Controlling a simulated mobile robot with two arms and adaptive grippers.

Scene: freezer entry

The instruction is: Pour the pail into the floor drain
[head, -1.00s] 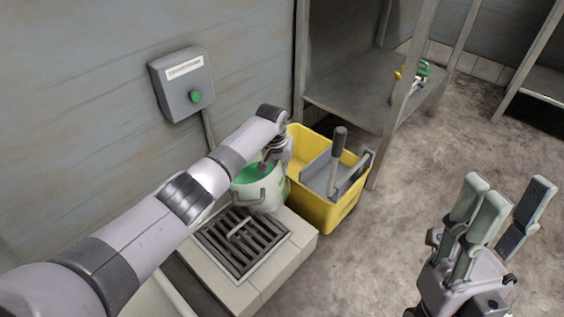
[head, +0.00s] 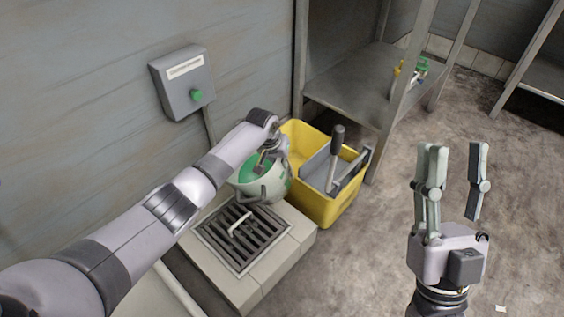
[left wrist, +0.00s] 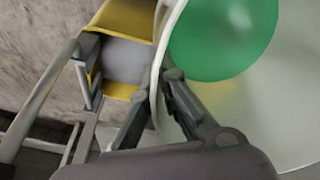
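The pale pail (head: 274,188) with green liquid in it sits at the far end of the floor drain (head: 242,238). It looks slightly tilted; whether it touches the curb is unclear. My left gripper (head: 268,158) is at its far rim. In the left wrist view, the fingers (left wrist: 160,105) straddle the pail's rim and look shut on it, with green liquid (left wrist: 222,35) inside the pail. The drain is a dark slatted grate with a raised handle, set in a pale tiled curb. My right gripper (head: 455,178) is open and empty over the floor at right.
A yellow mop bucket (head: 322,208) with a grey wringer stands right beside the pail. A metal shelf (head: 355,85) is behind it. A grey wall box (head: 183,83) with a green button hangs above.

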